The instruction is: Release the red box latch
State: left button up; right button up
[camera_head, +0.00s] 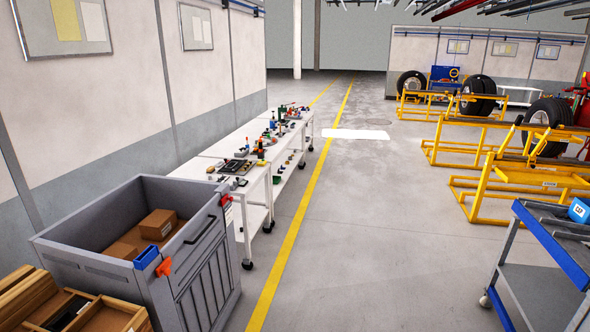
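A large grey box (196,262) stands at the lower left with its top open. An orange-red latch (164,267) sits at its near front corner, just beside a blue part (146,256) on the rim. A second red latch (226,200) shows at the far front corner. A dark handle (200,230) is on the front side between them. I cannot tell whether either latch is fastened. Neither of my grippers is in view.
Cardboard boxes (158,224) lie inside the grey box. Wooden crates (75,308) stand at the lower left corner. White tables (258,180) with tools line the wall behind. A blue-edged cart (548,240) stands at right. The floor between is clear.

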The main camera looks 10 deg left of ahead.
aim_at(226, 198)
jog(key=u, duration=0.4)
jog(key=i, duration=2.7)
jog(key=z, duration=0.45)
